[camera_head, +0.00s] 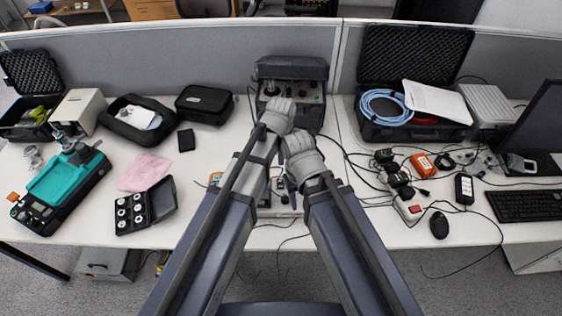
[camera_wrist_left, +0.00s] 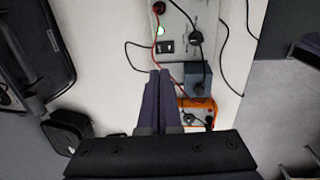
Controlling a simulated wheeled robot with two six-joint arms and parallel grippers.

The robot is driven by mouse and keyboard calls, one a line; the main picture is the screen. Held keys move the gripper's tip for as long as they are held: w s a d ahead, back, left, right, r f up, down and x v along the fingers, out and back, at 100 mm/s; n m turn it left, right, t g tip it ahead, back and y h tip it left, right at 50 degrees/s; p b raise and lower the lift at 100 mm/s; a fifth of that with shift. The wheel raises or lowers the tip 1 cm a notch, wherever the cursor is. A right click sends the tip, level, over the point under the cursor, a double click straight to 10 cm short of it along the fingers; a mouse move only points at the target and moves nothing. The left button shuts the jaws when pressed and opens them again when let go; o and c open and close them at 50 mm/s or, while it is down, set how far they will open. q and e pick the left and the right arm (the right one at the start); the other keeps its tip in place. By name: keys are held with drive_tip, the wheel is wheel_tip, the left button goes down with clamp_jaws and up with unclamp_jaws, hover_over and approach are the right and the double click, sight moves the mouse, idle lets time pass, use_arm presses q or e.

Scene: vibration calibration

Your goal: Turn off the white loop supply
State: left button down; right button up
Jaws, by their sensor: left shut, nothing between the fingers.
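A pale box (camera_wrist_left: 182,18), which looks like the white loop supply, is at the top of the left wrist view. Its panel has a green lit spot, a black rocker switch (camera_wrist_left: 166,47), and red and black leads plugged in. My left gripper (camera_wrist_left: 160,73) is shut and empty, its fingertips just below the switch in that view. I cannot tell whether they touch the box. In the head view my left wrist hides its fingers.
A blue-grey box (camera_wrist_left: 198,80) and an orange device (camera_wrist_left: 197,115) sit beside the fingers, with loose leads around. In the head view, a grey instrument (camera_head: 310,112) stands at the back centre, a teal device (camera_head: 68,177) at left, and a keyboard (camera_head: 525,205) at right.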

sight(281, 181)
use_arm(q)
drive_tip(key=f+b, duration=0.4)
drive_tip(key=w+f+b, duration=0.1)
drive_tip(key=f+b, duration=0.7)
drive_tip(key=shift+w+f, duration=0.3)
drive_tip(key=shift+f, duration=0.1)
use_arm(e)
wheel_tip(281, 181, down, 13)
drive_tip(key=shift+r, duration=0.1)
